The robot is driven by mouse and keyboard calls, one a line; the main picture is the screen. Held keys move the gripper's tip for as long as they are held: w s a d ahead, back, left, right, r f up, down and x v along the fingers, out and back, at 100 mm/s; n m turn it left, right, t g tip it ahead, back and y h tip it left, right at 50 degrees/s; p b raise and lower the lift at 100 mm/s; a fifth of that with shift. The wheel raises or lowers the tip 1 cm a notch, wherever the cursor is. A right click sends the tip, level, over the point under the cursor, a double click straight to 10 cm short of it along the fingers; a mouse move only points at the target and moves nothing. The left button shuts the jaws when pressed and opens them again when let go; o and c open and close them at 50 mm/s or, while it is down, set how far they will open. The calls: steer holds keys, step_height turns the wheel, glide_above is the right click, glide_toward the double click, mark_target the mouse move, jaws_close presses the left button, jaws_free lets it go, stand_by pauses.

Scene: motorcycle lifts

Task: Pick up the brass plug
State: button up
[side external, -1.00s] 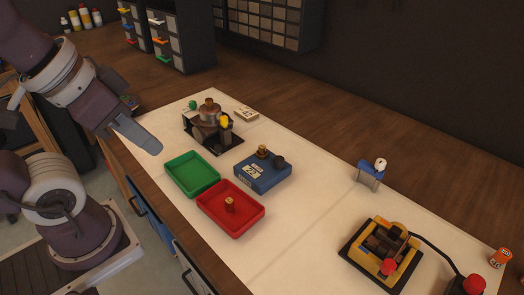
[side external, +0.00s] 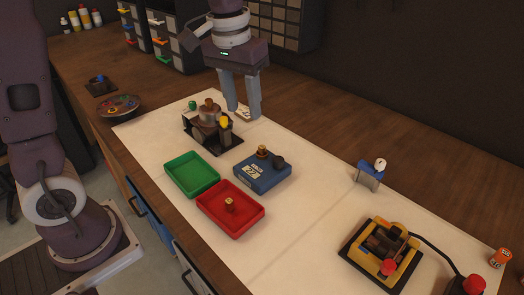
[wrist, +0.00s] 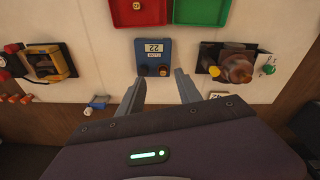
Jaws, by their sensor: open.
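A small brass piece (side external: 229,204) lies in the red tray (side external: 245,228); it shows at the top of the wrist view (wrist: 136,6). Another brass fitting (side external: 262,152) stands upright on the blue box (side external: 262,176) beside a dark knob (side external: 279,161). I cannot tell for sure which is the brass plug. My gripper (side external: 243,108) is open and empty, fingers pointing down, above the far side of the white mat, behind the blue box. In the wrist view, the blue box (wrist: 153,54) lies just beyond and left of the gap between my fingertips (wrist: 160,75).
The green tray (side external: 190,175) sits beside the red one. A dark-based fixture with a metal cylinder (side external: 209,112) stands close to my gripper. A blue clamp-like part (side external: 369,175) and a yellow device (side external: 380,245) stand to the right. The mat between them is clear.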

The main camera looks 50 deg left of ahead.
steer(key=g, duration=0.1)
glide_above(262, 147)
steer(key=shift+n, duration=0.4)
step_height(262, 147, down, 6)
steer(key=shift+w+f, duration=0.15)
steer(key=shift+f, duration=0.1)
step_height(262, 147, down, 7)
steer(key=shift+f, duration=0.1)
jaws_close()
